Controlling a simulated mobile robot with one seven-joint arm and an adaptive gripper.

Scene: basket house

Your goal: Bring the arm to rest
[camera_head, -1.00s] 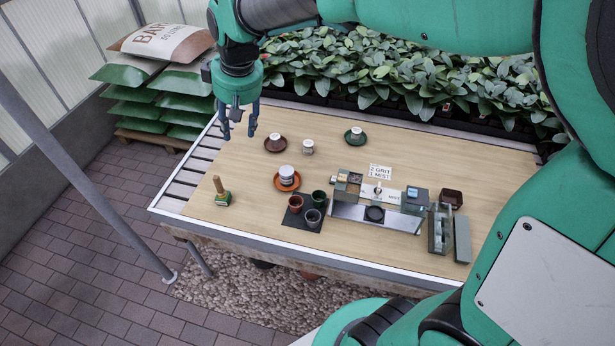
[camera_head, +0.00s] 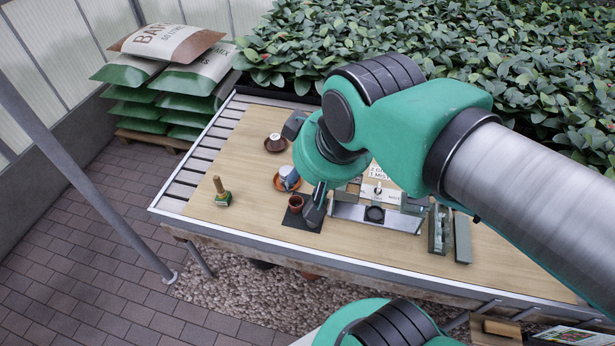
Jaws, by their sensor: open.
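My arm reaches in from the right over the table (camera_head: 240,235), its green wrist bent above the table's middle. My gripper (camera_head: 301,197) points down near the orange saucer and the dark mat, its fingers apart, and I see nothing held in it. One finger overlaps the white pot (camera_head: 285,170) on the orange saucer (camera_head: 277,184) in the picture; whether they touch I cannot tell. The other is over the dark mat (camera_head: 302,223), beside a red-brown pot (camera_head: 296,203). The wrist hides part of the table behind it.
A wooden-handled brush (camera_head: 222,191) stands at the left. A dark red saucer (camera_head: 275,146) with a pot sits farther back. A metal stand (camera_head: 350,213) with a sign card (camera_head: 381,182) and grey-green boxes (camera_head: 440,230) are to the right. Leafy plants (camera_head: 420,50) fill the back; the table's front left is clear.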

